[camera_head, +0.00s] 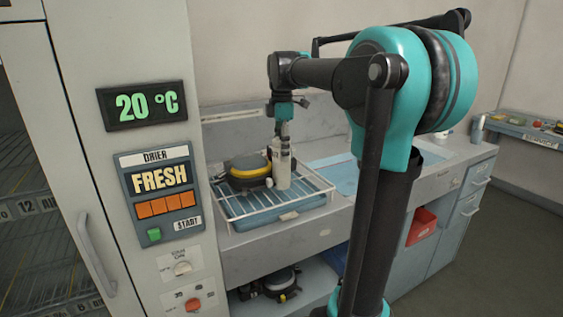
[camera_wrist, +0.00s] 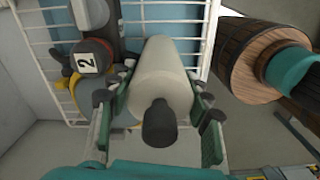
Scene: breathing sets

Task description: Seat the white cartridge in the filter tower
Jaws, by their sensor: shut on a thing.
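The white cartridge (camera_wrist: 165,72) is a pale cylinder with a dark knob at its near end in the wrist view. My gripper (camera_wrist: 160,95) has its green-padded fingers on either side of it and is shut on it. In the head view my gripper (camera_head: 284,122) points down over the wire rack, with the pale cartridge (camera_head: 283,170) upright below it. Whether its lower end touches the rack is unclear. I cannot pick out the filter tower in either view.
A white wire rack (camera_head: 318,184) stands over a blue tray on the counter. A yellow-and-black round unit (camera_head: 250,167) sits on it, left of the cartridge; a grey part labelled 2 (camera_wrist: 88,60) shows close by in the wrist view. The drier cabinet (camera_head: 160,190) stands left.

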